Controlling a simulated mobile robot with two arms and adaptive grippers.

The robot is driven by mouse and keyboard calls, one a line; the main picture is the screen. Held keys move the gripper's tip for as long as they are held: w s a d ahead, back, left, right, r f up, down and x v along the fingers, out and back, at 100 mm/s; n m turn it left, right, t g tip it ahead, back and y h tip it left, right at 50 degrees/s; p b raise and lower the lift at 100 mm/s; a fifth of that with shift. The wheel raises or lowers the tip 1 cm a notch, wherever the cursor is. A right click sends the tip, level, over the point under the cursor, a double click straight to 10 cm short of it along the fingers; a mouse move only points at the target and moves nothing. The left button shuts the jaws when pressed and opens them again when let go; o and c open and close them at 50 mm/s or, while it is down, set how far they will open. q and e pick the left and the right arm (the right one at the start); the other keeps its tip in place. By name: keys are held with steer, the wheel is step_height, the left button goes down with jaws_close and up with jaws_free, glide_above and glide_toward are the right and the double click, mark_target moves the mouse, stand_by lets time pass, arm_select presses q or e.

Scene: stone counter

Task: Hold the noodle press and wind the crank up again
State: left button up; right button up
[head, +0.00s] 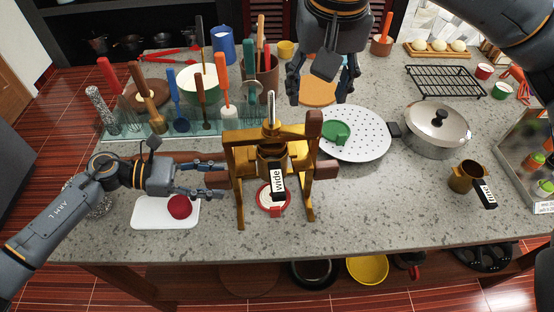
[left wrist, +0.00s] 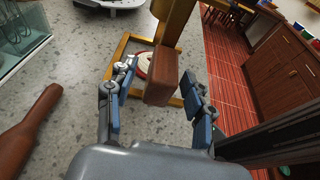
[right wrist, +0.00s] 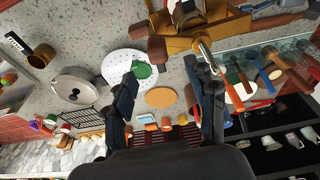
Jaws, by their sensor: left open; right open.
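The noodle press (head: 241,150) is a golden frame standing upright at the counter's front middle. A silver crank screw (head: 270,106) rises from its top, with a brown block (head: 314,123) at the top right. A brass cup tagged "wide" (head: 278,182) sits in the frame above a red-rimmed plate (head: 264,190). My left gripper (head: 222,180) is open at the press's left side; in the left wrist view a brown wooden handle (left wrist: 162,78) shows between its fingers, not gripped. My right gripper (head: 322,90) is open and empty behind the press; the crank tip (right wrist: 209,57) shows near one finger.
A white board with a red ball (head: 180,207) lies under my left arm. A rack of utensils (head: 165,132) stands back left. A perforated white disc (head: 365,148) and a lidded pot (head: 437,130) are to the right. Another tagged brass cup (head: 463,178) stands far right.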

arm_select(q)
steer(key=shift+a, duration=0.1)
steer(key=v, duration=1.2)
